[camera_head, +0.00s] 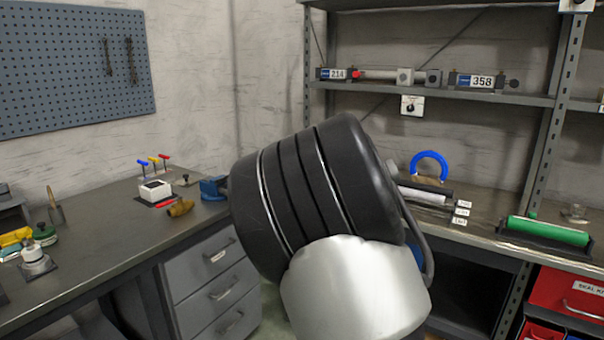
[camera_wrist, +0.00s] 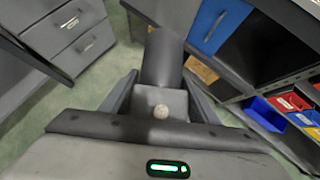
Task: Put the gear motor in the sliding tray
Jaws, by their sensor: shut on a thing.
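My gripper (camera_wrist: 161,88) shows in the wrist view, its two dark fingers on either side of the gear motor (camera_wrist: 162,58). The gear motor has a dark grey cylindrical body and a paler square block with a small round shaft end facing the camera. It is held clear above the green floor. In the head view my arm hides the gripper and the motor. I cannot identify the sliding tray for certain in either view.
A workbench (camera_head: 110,225) with small tools and grey drawers (camera_head: 213,258) stands left. A metal shelf unit (camera_head: 420,97) stands right, with dark holders and a green roller (camera_head: 548,231) on its worktop. Red drawers (camera_head: 570,293) are below. Blue and red bins (camera_wrist: 263,113) show in the wrist view.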

